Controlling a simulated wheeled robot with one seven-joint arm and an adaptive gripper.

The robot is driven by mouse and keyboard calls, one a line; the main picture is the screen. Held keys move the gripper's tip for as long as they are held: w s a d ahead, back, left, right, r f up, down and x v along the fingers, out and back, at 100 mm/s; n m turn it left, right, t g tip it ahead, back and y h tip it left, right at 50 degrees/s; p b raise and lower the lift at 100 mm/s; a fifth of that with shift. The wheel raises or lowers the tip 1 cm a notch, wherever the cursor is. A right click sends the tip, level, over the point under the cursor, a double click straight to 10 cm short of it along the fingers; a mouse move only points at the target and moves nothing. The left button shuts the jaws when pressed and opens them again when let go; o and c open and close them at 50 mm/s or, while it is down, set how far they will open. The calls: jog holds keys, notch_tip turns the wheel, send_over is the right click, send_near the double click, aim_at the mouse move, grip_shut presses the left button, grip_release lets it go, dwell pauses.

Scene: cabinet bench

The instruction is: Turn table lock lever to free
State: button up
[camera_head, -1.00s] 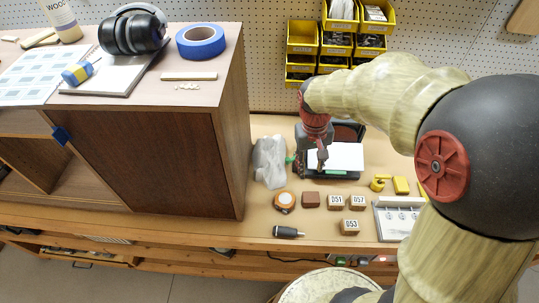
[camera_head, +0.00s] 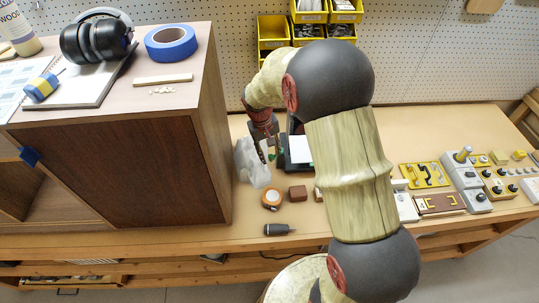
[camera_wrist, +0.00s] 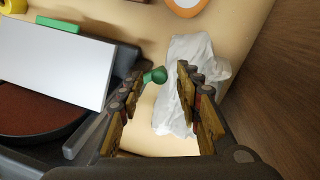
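A green-knobbed lever (camera_wrist: 155,75) sticks out from the side of a dark machine with a white flat table (camera_wrist: 50,60). I take this as the table lock lever; its knob also shows in the head view (camera_head: 272,156). The machine's white table (camera_head: 301,150) is partly hidden by my arm in the head view. My gripper (camera_wrist: 158,75) is open and empty in the wrist view, with the knob showing between its fingertips and apparently beyond them. In the head view my gripper (camera_head: 268,150) hangs just left of the machine; contact cannot be told.
A crumpled clear bag (camera_wrist: 190,80) lies close by the knob. A wooden cabinet (camera_head: 120,165) stands to the left. An orange tape measure (camera_head: 271,198), a brown block (camera_head: 297,192) and a dark-handled tool (camera_head: 277,229) lie in front. Latch panels (camera_head: 425,175) are at right.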

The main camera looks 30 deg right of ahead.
jog(key=shift+d+f, duration=0.1)
jog(key=shift+f, duration=0.3)
jog(key=c, duration=0.8)
grip_shut()
